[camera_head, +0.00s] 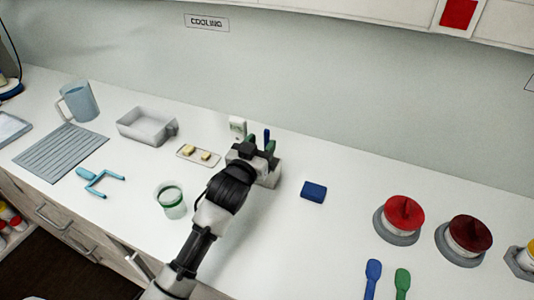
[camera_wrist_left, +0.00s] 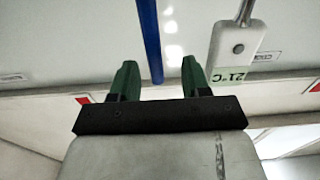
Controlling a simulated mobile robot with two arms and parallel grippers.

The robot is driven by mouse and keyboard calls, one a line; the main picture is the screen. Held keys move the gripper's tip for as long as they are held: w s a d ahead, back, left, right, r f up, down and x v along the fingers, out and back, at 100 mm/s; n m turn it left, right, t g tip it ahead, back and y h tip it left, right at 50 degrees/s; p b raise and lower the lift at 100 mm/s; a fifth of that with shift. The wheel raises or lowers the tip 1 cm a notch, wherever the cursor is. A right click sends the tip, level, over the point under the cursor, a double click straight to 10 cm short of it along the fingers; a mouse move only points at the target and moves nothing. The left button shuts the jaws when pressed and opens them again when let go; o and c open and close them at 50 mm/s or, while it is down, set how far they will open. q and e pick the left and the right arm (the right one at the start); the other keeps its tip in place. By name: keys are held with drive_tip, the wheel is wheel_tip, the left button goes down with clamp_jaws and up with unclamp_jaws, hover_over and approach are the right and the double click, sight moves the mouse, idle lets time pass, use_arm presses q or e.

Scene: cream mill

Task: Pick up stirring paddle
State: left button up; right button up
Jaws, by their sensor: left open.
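A slim blue rod (camera_head: 266,135), which looks like the stirring paddle's handle, stands upright beside a pale block (camera_head: 272,175) at the back of the counter. Its lower end is hidden behind my gripper. My left gripper (camera_head: 259,146) is open in front of the rod. In the left wrist view the blue rod (camera_wrist_left: 150,40) runs down between the two green fingertips (camera_wrist_left: 160,76), with gaps on both sides. I cannot tell how deep it sits between them. My right gripper is not in view.
A white thermometer (camera_head: 237,127) is close by on the left; it also shows in the wrist view (camera_wrist_left: 236,42). A small tray (camera_head: 184,154), a green-rimmed glass (camera_head: 171,201) and a blue block (camera_head: 313,191) are nearby. Blue (camera_head: 372,275) and green (camera_head: 402,280) spatulas lie front right.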

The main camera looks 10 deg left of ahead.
sight(266, 137)
use_arm(q)
drive_tip(key=w, duration=0.1)
drive_tip(key=w+d+p, duration=0.1)
drive_tip(key=w+r, duration=0.1)
drive_tip(key=shift+w+d, duration=0.15)
drive_tip(key=shift+w, duration=0.1)
drive_tip(key=shift+w+f, duration=0.1)
drive_tip(key=shift+w, duration=0.45)
drive_tip(key=shift+s, duration=0.1)
clamp_jaws()
